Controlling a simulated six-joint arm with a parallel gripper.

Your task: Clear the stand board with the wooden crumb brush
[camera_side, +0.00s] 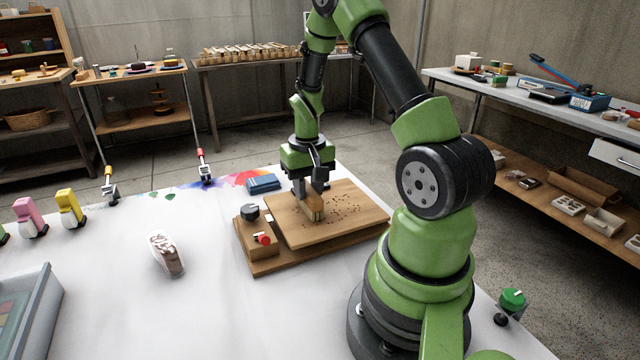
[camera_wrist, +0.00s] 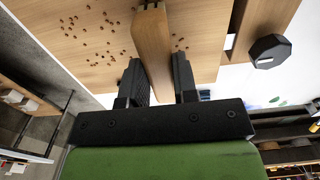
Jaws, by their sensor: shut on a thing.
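My gripper (camera_side: 310,187) is shut on the wooden crumb brush (camera_side: 313,208), a light brown block held upright at the left part of the stand board (camera_side: 350,222). The brush also shows between the two black fingers in the wrist view (camera_wrist: 152,45). Its lower end is at or close to the board's surface; I cannot tell if it touches. Dark brown crumbs (camera_side: 345,204) lie scattered on the board to the right of the brush. In the wrist view, most crumbs (camera_wrist: 95,28) lie left of the brush and a few lie right of it.
A black knob (camera_side: 250,212) and a red button (camera_side: 264,239) sit on the base at the board's left. A blue block (camera_side: 263,183) lies behind it. A wrapped loaf-like item (camera_side: 165,253) and a grey bin (camera_side: 40,300) stand left. White table between is clear.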

